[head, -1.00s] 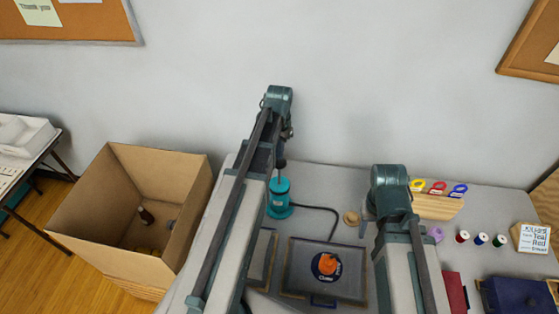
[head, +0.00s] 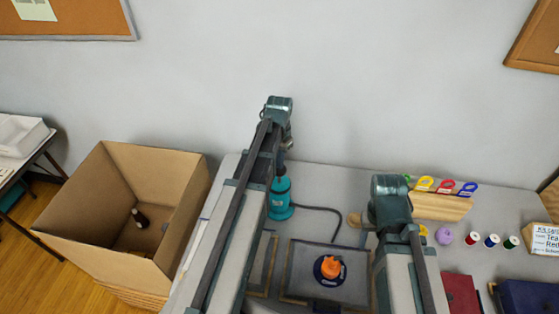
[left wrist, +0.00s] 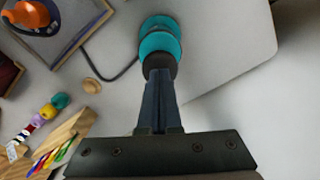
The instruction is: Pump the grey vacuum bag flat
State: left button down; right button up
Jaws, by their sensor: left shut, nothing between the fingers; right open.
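The teal pump (head: 280,200) stands upright on the table; in the left wrist view it shows from above as teal discs with a dark handle (left wrist: 159,64). My left gripper (left wrist: 160,75) is shut, empty, with its fingertips at the handle. A dark hose runs from the pump to the grey vacuum bag (head: 301,262). An orange valve cap (head: 330,268) on a dark round disc sits on the bag; both show at the upper left of the left wrist view. The bag's thickness is unclear. My right gripper (head: 365,238) is open right of the bag, mostly hidden by its wrist.
A large open cardboard box (head: 185,215) stands left of the table. A wooden rack (head: 440,206) with coloured tags, several thread spools (head: 491,240) and a purple item (head: 444,235) lie right. A small wooden knob (head: 353,219) sits behind the bag.

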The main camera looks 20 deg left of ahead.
pick_arm(q)
jog(key=shift+f+b, duration=1.8)
jog(key=shift+f, duration=0.3)
notch_tip(320, 180, up, 12)
jog(key=p, duration=1.1)
jog(key=shift+f+p, duration=0.2)
jog(key=shift+p, duration=0.1)
notch_tip(320, 180, up, 6)
jog(key=p, duration=0.6)
jog(key=s+d+f+b, duration=0.7)
jog(key=s+d+b, duration=0.1)
jog(key=d, duration=0.3)
jog(key=s+d+f+y+b, duration=0.1)
jog(key=s+d+f+b, duration=0.6)
jog(key=d, duration=0.4)
jog(key=shift+s+d+f+m+b, duration=0.4)
jog(key=shift+s+f, duration=0.3)
jog(key=shift+f, duration=0.1)
